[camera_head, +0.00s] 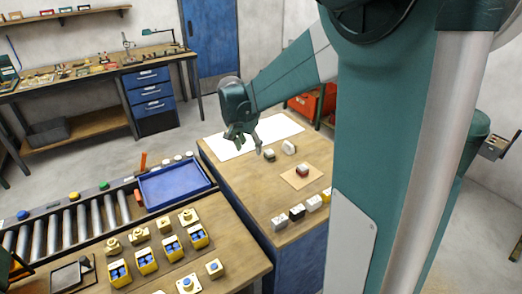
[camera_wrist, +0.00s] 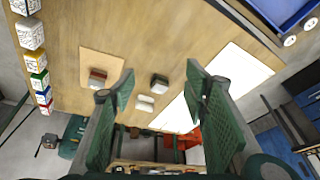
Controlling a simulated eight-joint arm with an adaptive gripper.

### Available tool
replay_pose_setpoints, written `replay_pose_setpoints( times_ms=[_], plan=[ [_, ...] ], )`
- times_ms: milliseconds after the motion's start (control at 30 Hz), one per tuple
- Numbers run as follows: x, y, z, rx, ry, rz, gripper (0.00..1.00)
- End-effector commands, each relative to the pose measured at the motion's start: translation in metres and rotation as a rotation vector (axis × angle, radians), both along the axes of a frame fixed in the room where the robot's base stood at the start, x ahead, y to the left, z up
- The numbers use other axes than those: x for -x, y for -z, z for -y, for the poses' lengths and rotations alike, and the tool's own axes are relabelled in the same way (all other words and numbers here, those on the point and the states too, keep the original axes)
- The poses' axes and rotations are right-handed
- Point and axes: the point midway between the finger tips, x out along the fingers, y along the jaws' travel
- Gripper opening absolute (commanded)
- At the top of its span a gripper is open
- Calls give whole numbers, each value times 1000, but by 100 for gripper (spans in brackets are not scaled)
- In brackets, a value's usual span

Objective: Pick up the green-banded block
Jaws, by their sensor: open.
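My gripper (camera_head: 246,142) is open and empty above the wooden table; its two fingers frame the middle of the wrist view (camera_wrist: 159,70). A small block with a dark, greenish band (camera_head: 269,156) stands on the table just right of the gripper in the head view. In the wrist view this dark-banded block (camera_wrist: 159,83) shows between the fingertips, apart from both. Its band is too dark to be sure of the colour. A separate block with a clear green side (camera_wrist: 39,80) is in the row at the left of the wrist view.
A white block (camera_head: 289,147) lies close beside the dark-banded one. A red-banded block (camera_head: 303,170) sits on a tan mat (camera_head: 296,182). A row of blocks lines the table edge, including a white one (camera_head: 279,222). A white sheet (camera_head: 238,143) lies behind. A blue tray (camera_head: 175,185) is at left.

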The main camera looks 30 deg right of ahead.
Motion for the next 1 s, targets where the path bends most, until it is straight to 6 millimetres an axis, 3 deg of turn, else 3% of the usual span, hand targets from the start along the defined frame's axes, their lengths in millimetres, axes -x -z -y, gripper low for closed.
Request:
replay_pose_setpoints(
  times_ms=[500, 1000],
  plan=[
    [-55, 36, 68, 13, 272, -22, 45],
    [-84, 81, 122, 37, 495, -32, 45]
  ],
)
